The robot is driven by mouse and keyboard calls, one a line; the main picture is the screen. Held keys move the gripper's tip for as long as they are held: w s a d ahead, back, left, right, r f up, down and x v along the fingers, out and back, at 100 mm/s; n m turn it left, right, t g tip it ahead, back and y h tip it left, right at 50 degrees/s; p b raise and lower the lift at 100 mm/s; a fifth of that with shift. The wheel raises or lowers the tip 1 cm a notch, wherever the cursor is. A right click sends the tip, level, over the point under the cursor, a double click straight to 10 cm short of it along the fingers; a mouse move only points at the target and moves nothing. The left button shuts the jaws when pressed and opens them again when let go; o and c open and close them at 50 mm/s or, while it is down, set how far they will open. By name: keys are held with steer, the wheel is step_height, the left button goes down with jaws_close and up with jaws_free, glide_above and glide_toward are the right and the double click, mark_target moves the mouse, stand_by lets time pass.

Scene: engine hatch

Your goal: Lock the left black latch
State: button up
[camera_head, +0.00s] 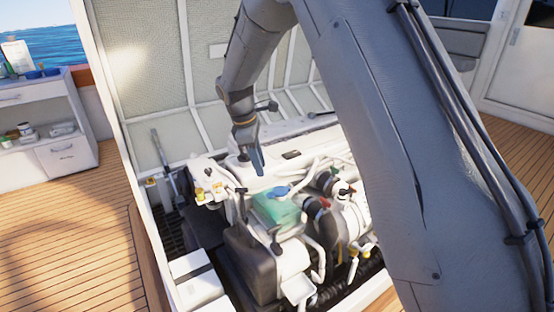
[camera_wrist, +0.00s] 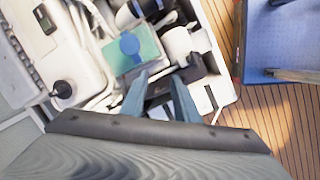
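My gripper (camera_head: 257,160) hangs over the white engine in the open hatch. In the wrist view its two blue-grey fingers (camera_wrist: 158,88) are spread apart with nothing held between them. A small black T-shaped handle (camera_head: 240,191) stands on the engine's left side, below the gripper in the head view. A second black handle (camera_head: 276,242) is lower, in front of the green tank. I cannot tell which of these is the left latch, nor its lock state. A black knob (camera_wrist: 62,90) shows on the white cover in the wrist view, left of the fingers.
A green tank with a blue cap (camera_head: 281,191) sits mid-engine; the tank also shows beyond the fingers in the wrist view (camera_wrist: 146,46). Hoses and red-handled fittings crowd the right side. The raised hatch lid (camera_head: 150,65) stands behind. Wooden deck (camera_head: 70,225) is clear at left.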

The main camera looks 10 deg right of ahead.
steer(key=s+d+r+m+p, duration=0.2)
steer(key=s+d+r+m, duration=0.1)
steer(key=s, duration=0.4)
steer(key=shift+s+d+r+m+y+p, duration=0.4)
steer(key=shift+d+r, duration=0.15)
steer(key=shift+r, duration=0.15)
